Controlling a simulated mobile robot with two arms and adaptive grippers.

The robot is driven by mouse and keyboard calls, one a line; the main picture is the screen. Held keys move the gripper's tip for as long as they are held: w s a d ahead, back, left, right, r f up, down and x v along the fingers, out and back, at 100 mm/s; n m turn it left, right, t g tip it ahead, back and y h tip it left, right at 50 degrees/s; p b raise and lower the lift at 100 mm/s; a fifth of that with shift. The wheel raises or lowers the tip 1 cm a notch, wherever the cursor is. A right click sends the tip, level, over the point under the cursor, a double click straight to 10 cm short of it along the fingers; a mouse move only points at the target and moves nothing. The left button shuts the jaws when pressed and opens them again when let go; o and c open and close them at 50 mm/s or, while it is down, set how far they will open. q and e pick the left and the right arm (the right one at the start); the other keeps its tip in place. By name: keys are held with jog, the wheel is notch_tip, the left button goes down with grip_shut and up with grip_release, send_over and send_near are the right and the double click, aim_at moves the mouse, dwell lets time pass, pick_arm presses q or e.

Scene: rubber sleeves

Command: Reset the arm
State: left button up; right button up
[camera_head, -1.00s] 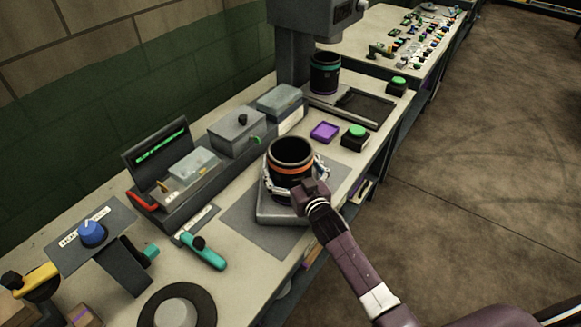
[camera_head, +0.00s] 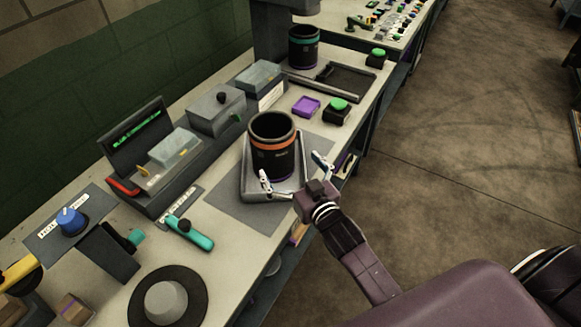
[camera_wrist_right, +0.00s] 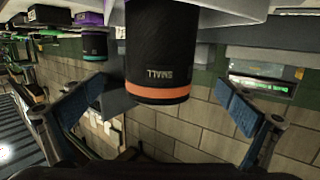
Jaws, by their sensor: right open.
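My right gripper (camera_head: 293,178) is open and empty at the near edge of the bench. Its two fingers are spread wide, just in front of a black sleeve (camera_head: 274,160) with an orange band. The sleeve stands upright on a grey plate (camera_head: 256,193) and is clear of the fingers. In the right wrist view, which is upside down, the sleeve (camera_wrist_right: 162,60) shows the word SMALL and sits between the open fingers but beyond their tips. My left gripper is in neither view.
A second black sleeve (camera_head: 303,48) with a teal band stands under the machine at the back. A green button (camera_head: 338,105), a purple tray (camera_head: 306,106), a grey box (camera_head: 216,110) and a teal-handled tool (camera_head: 190,232) lie around. Open floor (camera_head: 480,140) is at right.

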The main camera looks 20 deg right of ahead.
jog(key=shift+s+r, duration=0.1)
jog(key=shift+s, duration=0.3)
jog(key=s+f+g, duration=0.3)
jog(key=s+g, duration=0.1)
jog(key=s, duration=0.6)
jog(key=s+f+n+g+h, duration=0.1)
jog(key=s+f+g, duration=0.25)
jog(key=s, duration=0.55)
jog(key=s+f+g, duration=0.3)
jog(key=s+g, duration=0.2)
jog(key=s, duration=0.5)
notch_tip(320, 180, down, 28)
jog(key=s+g, duration=0.2)
jog(key=s+d+f, duration=0.2)
jog(key=s+f, duration=1.3)
jog(key=s, duration=0.1)
jog(key=shift+s+d+f+n+g+b, duration=0.25)
jog(key=shift+d+n+g+b, duration=0.1)
jog(key=shift+b, duration=0.1)
